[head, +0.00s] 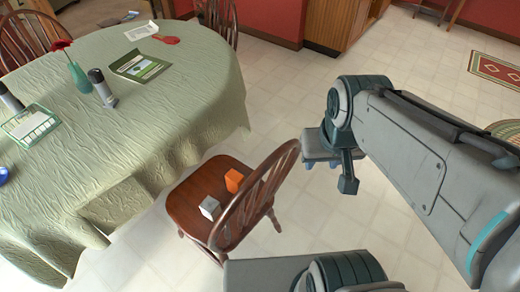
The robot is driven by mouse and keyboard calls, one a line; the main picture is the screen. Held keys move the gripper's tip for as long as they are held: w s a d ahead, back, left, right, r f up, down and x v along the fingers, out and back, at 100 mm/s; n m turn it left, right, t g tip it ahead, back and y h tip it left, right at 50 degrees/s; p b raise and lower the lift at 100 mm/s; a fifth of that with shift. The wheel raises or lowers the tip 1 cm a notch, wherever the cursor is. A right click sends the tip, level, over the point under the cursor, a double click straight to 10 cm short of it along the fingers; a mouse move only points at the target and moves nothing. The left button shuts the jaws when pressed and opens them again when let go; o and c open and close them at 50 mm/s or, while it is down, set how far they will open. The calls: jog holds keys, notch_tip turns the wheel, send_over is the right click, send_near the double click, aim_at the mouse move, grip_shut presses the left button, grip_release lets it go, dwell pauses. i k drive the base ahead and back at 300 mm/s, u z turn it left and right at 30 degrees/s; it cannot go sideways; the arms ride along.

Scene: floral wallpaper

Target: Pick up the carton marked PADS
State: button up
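Two small boxes rest on the seat of a wooden chair (178,204). One is an orange box (234,180) and the other is a pale grey box (210,207) nearer to me. Any lettering is too small to read, so I cannot tell which is the carton marked PADS. My gripper (332,165) hangs over the floor to the right of the chair, apart from both boxes. It is partly hidden by my own arm, and its opening cannot be made out.
The chair's spindle back (262,195) rises between the boxes and my arm. The tiled floor (290,95) behind is clear.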

aim_at(234, 180)
jog(key=z, duration=1.65)
jog(key=i, duration=1.7)
jog(key=u, duration=3.8)
jog(key=i, duration=0.5)
jog(key=u, duration=0.1)
